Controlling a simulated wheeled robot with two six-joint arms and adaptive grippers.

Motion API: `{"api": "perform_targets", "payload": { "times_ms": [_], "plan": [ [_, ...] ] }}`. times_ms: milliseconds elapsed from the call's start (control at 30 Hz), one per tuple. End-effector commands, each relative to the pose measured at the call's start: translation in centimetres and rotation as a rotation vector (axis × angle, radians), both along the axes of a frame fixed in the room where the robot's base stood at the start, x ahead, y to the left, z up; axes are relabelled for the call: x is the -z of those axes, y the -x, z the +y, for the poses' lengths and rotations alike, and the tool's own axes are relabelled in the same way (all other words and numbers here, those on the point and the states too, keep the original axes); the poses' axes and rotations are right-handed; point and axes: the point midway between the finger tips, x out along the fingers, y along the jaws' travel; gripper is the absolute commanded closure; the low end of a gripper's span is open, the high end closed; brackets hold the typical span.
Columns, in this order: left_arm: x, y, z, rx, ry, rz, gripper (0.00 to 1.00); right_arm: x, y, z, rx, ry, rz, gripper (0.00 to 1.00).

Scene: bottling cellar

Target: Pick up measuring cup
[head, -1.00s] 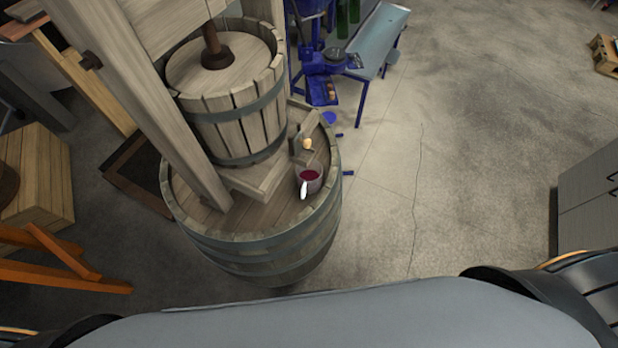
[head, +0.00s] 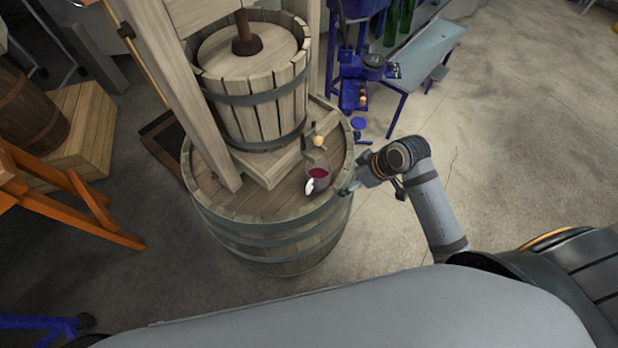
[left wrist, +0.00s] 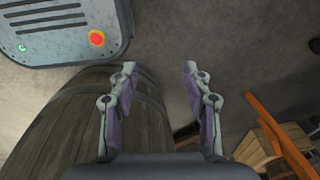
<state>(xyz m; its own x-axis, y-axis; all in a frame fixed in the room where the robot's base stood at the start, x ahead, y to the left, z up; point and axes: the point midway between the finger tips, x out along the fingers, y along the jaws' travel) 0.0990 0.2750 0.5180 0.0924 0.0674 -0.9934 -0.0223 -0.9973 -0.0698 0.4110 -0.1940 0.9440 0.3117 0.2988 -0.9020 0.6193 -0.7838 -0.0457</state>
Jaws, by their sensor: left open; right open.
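The measuring cup (head: 319,179) stands upright on the barrel top (head: 262,200), near its right front rim in the head view. It is clear and holds dark red liquid. A small white object touches its lower left side. My right gripper (head: 347,186) is just right of the cup, at the barrel's rim, open and apart from it. My left gripper (left wrist: 158,80) shows in the left wrist view, open and empty above the floor beside a barrel. The cup is not visible in that view.
A wooden basket press (head: 255,100) stands on the barrel behind the cup. A small yellowish spout or cork (head: 319,141) sits just behind the cup. A blue corking machine and bench (head: 425,65) stand at the back. An orange wooden stand (head: 75,195) is at left.

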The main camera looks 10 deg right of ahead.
Motion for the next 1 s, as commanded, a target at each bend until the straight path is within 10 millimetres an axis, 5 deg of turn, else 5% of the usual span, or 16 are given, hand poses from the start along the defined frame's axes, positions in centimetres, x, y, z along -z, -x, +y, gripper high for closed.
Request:
{"api": "perform_targets", "payload": {
  "times_ms": [100, 300, 1000],
  "plan": [
    [0.0, 0.2, 0.2, 0.001, -0.002, 0.003, 0.51, -4.4, -2.1, 1.1, -0.230, -0.034, -0.075, 0.21],
    [-0.1, -1.0, 0.5, 0.002, -0.006, -0.014, 0.51, -7.0, -2.6, 2.0, -0.387, -0.064, -0.120, 0.21],
    [-1.7, -0.5, 0.6, 0.003, -0.007, -0.007, 0.51, -1.7, -4.2, 5.5, -0.381, -0.072, -0.116, 0.21]
  ]
}}
